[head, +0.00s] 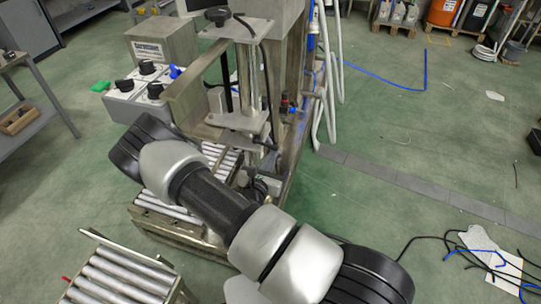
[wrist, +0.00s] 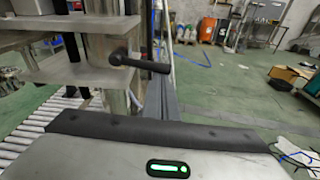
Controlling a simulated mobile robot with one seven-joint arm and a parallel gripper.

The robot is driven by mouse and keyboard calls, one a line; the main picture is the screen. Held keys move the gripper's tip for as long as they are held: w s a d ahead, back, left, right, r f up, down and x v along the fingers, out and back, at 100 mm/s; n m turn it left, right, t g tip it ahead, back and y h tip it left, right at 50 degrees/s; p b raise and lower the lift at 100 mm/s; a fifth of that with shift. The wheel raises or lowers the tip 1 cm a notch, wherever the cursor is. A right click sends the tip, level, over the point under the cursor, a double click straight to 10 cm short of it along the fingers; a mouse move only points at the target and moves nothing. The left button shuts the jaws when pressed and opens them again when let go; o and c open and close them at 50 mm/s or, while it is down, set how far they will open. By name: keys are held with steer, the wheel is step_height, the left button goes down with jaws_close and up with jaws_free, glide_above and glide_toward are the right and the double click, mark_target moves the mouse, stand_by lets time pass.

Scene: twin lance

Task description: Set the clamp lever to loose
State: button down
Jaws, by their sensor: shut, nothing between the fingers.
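The clamp lever (wrist: 138,62) shows in the wrist view as a black handle on a round pivot beside a grey metal plate (wrist: 85,72). Its free end points right and slightly down. In the head view a small dark lever (head: 266,143) sits at the lower bracket of the column, and its exact angle is hard to tell. My gripper (wrist: 160,125) fills the bottom of the wrist view as a grey body with a dark edge and a green light. It is shut and empty. The lever lies beyond it, apart from it. In the head view my arm hides the gripper.
A steel column (head: 247,80) with a black knob (head: 217,14) on top stands over roller conveyors (head: 120,277). A grey control box (head: 140,95) with black knobs is at left. White hoses hang right of the column. Green floor (head: 400,130) at right is mostly open, with loose cables.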

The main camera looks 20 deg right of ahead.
steer(key=shift+d+r, duration=0.1)
steer(key=shift+r, duration=0.25)
stand_by(0.4)
